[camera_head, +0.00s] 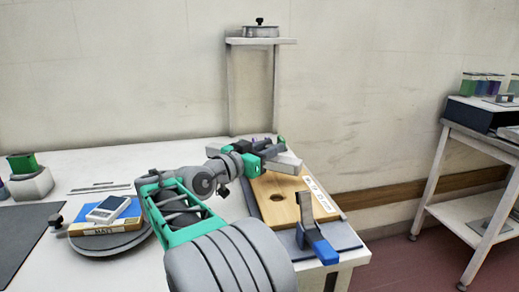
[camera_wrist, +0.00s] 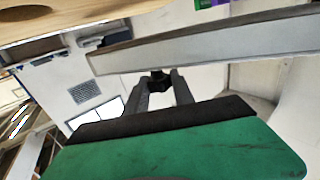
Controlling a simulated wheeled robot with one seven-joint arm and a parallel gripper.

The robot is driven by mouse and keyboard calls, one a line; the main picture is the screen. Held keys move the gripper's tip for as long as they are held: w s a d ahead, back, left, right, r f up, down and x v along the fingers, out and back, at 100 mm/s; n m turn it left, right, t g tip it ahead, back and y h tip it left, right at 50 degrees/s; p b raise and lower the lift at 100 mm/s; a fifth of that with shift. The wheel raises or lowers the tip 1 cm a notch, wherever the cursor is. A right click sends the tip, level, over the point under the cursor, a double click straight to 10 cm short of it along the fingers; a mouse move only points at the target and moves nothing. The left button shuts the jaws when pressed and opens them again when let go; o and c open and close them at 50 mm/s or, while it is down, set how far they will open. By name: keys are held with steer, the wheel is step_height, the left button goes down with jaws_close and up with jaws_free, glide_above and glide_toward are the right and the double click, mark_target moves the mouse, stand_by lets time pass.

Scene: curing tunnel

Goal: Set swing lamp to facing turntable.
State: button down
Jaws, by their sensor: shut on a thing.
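The swing lamp appears to be the long pale grey bar (camera_head: 286,163) just beyond my gripper, over the back of the wooden board; it also crosses the wrist view (camera_wrist: 215,42). My gripper (camera_head: 262,148) is at its near left end. In the wrist view my gripper's two grey fingers (camera_wrist: 162,88) are shut on a small black knob (camera_wrist: 159,77) by the bar. How the knob joins the bar is hidden. The turntable (camera_head: 108,246) is a round grey disc at the left of the bench, with a yellow and blue box and a pale device on it.
The wooden board (camera_head: 283,207) with a round hole lies right of my arm. A blue and grey clamp-like piece (camera_head: 317,240) stands at its front edge. A shelf stand (camera_head: 232,90) rises behind. A side table (camera_head: 470,200) stands at right. The bench behind the turntable is mostly clear.

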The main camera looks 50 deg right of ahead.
stand_by(0.3)
steer(key=c, duration=1.3)
jaws_free()
steer(key=shift+o, duration=1.1)
steer(key=shift+w, duration=0.1)
